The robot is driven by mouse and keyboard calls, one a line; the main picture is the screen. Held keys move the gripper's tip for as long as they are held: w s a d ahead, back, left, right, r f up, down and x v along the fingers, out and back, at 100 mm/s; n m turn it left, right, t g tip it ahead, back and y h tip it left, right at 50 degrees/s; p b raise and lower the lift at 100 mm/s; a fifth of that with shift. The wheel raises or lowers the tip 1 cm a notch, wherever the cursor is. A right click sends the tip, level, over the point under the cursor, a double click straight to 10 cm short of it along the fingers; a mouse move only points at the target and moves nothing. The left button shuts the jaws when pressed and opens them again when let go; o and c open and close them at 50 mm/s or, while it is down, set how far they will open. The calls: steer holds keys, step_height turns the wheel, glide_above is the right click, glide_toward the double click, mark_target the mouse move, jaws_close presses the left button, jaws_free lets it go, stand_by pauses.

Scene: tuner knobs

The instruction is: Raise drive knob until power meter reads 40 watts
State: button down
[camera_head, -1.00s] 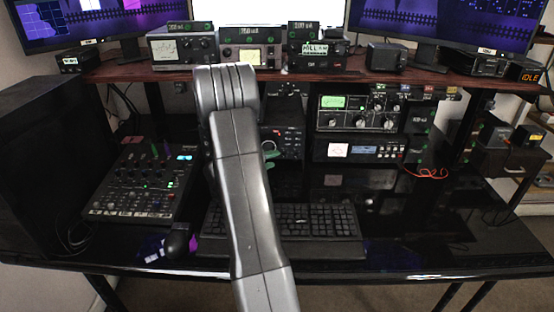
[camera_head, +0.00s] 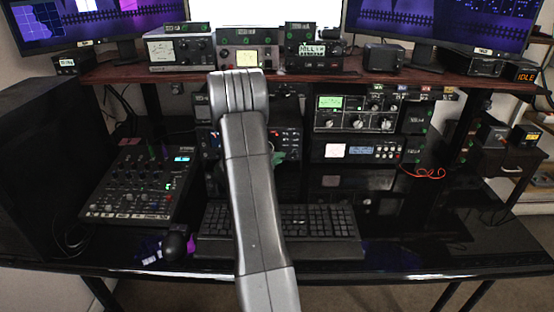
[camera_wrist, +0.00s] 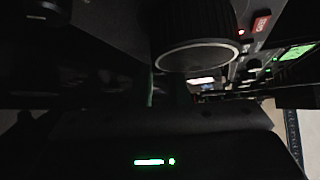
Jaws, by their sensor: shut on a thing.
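My gripper (camera_head: 277,158) shows only as a small green piece beside my forearm, in front of the middle black radio (camera_head: 289,142). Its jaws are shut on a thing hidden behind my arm. In the wrist view a large dark round knob (camera_wrist: 188,30) with a pale rim fills the upper middle, very close. I cannot tell whether it is the drive knob or whether the jaws touch it. Meters with a white dial (camera_head: 163,51) and a yellowish dial (camera_head: 247,58) stand on the shelf. Which is the power meter, and its reading, I cannot tell.
A wooden shelf (camera_head: 130,72) overhangs the radios. A radio with a green screen (camera_head: 330,102) stands to the right. A mixer (camera_head: 135,185), mouse (camera_head: 174,244) and keyboard (camera_head: 315,222) lie on the glossy black desk. The desk's right part is mostly clear.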

steer(key=shift+d+r+m+g+y+p, duration=0.1)
steer(key=shift+r+m+g+y+p, duration=0.15)
steer(key=shift+m+y, duration=0.3)
steer(key=shift+d+r+m+g+y+p, duration=0.1)
steer(key=shift+m+g+y+p, duration=0.2)
steer(key=shift+y, duration=0.35)
steer(key=shift+d+m+g+y+b, duration=0.15)
steer(key=shift+m+g+y+b, duration=0.2)
steer(key=shift+m+y, duration=0.85)
steer(key=shift+y, duration=0.3)
steer(key=c, duration=1.4)
jaws_free()
steer(key=shift+r, duration=0.1)
steer(key=p+v, duration=0.2)
steer(key=v, duration=1.1)
steer(key=shift+s+r, duration=0.2)
steer(key=shift+s, duration=0.15)
